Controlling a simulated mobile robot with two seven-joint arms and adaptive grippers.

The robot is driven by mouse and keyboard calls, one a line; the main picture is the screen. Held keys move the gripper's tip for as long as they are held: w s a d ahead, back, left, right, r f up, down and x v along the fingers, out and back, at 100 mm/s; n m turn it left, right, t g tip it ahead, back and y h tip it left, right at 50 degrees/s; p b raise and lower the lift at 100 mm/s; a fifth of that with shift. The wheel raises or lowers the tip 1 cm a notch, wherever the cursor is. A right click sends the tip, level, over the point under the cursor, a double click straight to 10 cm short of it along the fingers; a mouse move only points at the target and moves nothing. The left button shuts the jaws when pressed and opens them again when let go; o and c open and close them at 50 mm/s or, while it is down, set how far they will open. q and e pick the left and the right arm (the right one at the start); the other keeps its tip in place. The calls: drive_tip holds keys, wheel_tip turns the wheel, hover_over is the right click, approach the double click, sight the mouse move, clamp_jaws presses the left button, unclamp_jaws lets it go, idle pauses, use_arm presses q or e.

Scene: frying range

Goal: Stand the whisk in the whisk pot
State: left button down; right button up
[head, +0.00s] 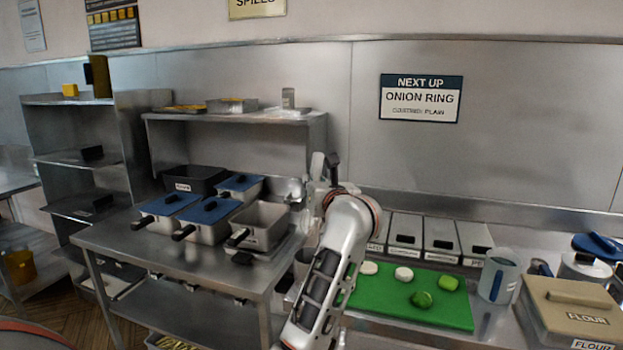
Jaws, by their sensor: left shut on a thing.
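My left gripper (325,168) shows at the middle of the head view, at the end of my arm, in front of the wall and just right of the fryer stand. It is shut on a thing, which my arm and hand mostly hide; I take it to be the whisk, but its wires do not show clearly. I cannot pick out the whisk pot for sure. A grey jug (497,277) stands right of the green board, and a pale round container (585,268) stands behind the flour bin. My right gripper is not in view.
A steel stand (150,250) at left holds several blue-lidded pans and an open pan (259,225). A green board (385,295) bears white rounds and green vegetables. Labelled bins (441,236) line the back. A flour bin (570,305) fills the right corner.

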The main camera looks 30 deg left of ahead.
sight(315, 226)
use_arm(q)
drive_tip(key=shift+w+f+b, duration=0.1)
drive_tip(key=shift+f+b, duration=0.85)
drive_tip(key=shift+f, duration=0.45)
drive_tip(key=shift+f+b, duration=1.9)
drive_tip(key=shift+f, duration=1.1)
drive_tip(key=shift+f+b, duration=1)
drive_tip(key=shift+f, duration=0.85)
drive_tip(key=shift+f+b, duration=0.5)
drive_tip(key=shift+f, duration=0.5)
drive_tip(key=c, duration=1.8)
unclamp_jaws()
drive_tip(key=shift+d, duration=0.1)
